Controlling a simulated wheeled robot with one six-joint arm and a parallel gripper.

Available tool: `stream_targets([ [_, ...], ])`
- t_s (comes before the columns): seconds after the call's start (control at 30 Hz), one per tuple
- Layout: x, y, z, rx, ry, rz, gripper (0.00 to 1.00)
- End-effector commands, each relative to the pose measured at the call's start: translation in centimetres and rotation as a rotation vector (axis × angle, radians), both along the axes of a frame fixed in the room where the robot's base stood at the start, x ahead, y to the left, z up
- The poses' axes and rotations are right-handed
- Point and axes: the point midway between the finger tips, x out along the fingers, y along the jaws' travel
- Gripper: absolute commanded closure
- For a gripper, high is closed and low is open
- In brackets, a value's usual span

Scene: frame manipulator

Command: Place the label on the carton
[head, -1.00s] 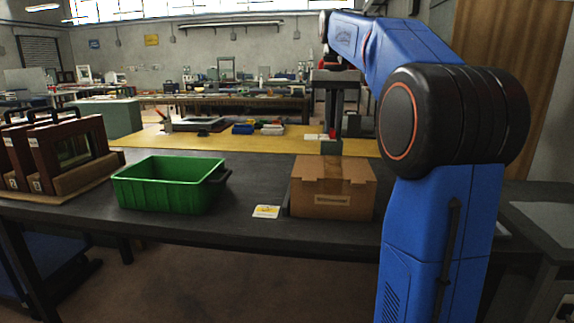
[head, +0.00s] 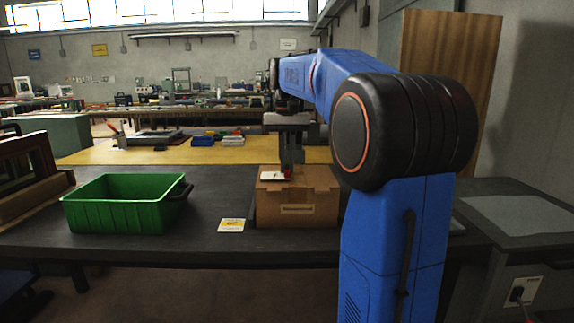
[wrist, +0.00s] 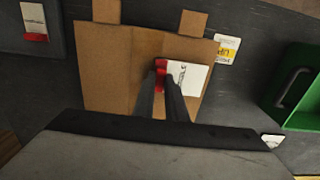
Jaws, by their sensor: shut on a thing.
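The carton (head: 297,209) is a closed brown cardboard box on the dark bench. Its top shows in the wrist view (wrist: 112,68). My gripper (head: 287,172) points down over the carton's top and is shut on the red end of a small white label (head: 272,176). In the wrist view the label (wrist: 189,79) lies flat over the carton's top, with dark print, to the right of my fingertips (wrist: 161,72). It is at or just above the cardboard; I cannot tell whether it touches.
A green crate (head: 120,212) stands to the left on the bench. A yellow-and-white card (head: 231,225) lies in front of the carton's left side. Framed panels (head: 30,170) stand at the far left. A grey pad with a white-and-red card (wrist: 33,18) shows in the wrist view.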

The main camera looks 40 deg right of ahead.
Motion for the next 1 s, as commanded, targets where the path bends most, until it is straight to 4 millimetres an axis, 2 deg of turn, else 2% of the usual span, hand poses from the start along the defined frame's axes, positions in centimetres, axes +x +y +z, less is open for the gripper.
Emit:
stream_targets([
  [0.4, 0.0, 0.0, -0.7, -0.001, -0.001, 0.000, 1.00],
  [0.43, 0.0, 0.0, -0.8, -0.001, -0.001, 0.000, 0.86],
  [0.5, 0.0, 0.0, -0.7, -0.001, -0.001, 0.000, 0.70],
  [0.83, 0.0, 0.0, -0.6, -0.001, -0.002, 0.000, 0.70],
  [1.0, 0.1, 0.0, 0.9, -0.001, -0.003, 0.000, 0.70],
])
